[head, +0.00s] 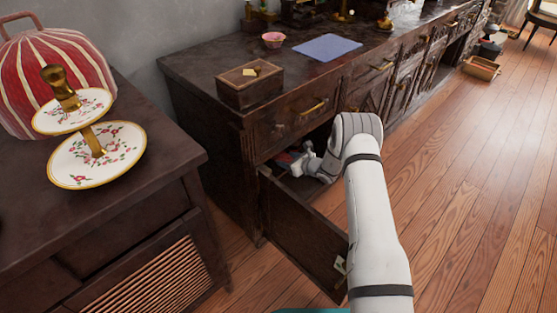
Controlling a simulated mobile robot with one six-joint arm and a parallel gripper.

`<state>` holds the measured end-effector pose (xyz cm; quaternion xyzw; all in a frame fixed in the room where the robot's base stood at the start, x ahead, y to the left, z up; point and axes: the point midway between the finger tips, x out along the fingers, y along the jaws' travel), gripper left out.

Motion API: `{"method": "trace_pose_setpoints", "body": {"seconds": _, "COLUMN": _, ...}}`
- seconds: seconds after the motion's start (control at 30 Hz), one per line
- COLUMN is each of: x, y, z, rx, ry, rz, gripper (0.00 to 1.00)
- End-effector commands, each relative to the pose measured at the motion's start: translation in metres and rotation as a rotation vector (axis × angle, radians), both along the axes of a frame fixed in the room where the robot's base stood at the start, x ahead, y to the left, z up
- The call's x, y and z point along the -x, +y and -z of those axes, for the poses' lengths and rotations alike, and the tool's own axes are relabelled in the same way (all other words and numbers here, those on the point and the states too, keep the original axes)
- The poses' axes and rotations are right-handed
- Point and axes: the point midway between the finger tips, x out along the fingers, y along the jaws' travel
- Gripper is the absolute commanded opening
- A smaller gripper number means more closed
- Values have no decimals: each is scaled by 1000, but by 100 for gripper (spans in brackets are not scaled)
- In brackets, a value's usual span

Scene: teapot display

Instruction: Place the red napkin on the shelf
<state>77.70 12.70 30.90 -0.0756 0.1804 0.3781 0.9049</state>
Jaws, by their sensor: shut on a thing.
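My gripper (297,162) reaches into the open lower compartment of the dark wooden sideboard. A small patch of the red napkin (284,157) shows at its fingers, and the gripper is shut on it. Most of the napkin is hidden by the gripper and by shadow. The shelf inside the compartment is dark and mostly out of sight, so I cannot tell whether the napkin touches it.
The compartment's door (300,238) hangs open below and in front of my arm. A wooden box (249,88), a pink bowl (273,39) and a blue mat (327,47) lie on the sideboard top. A tiered plate stand (97,160) stands at left.

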Motion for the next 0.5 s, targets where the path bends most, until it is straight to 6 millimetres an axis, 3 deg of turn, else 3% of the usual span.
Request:
{"method": "trace_pose_setpoints", "body": {"seconds": 0.17, "x": -11, "y": 10, "z": 1, "rx": 0, "ry": -1, "rz": 0, "gripper": 28}}
{"method": "trace_pose_setpoints", "body": {"seconds": 0.4, "x": -38, "y": 39, "z": 2, "rx": 0, "ry": -2, "rz": -2, "gripper": 28}}
{"method": "trace_pose_setpoints", "body": {"seconds": 0.5, "x": -37, "y": 36, "z": 15, "rx": 0, "ry": 2, "rz": 2, "gripper": 28}}
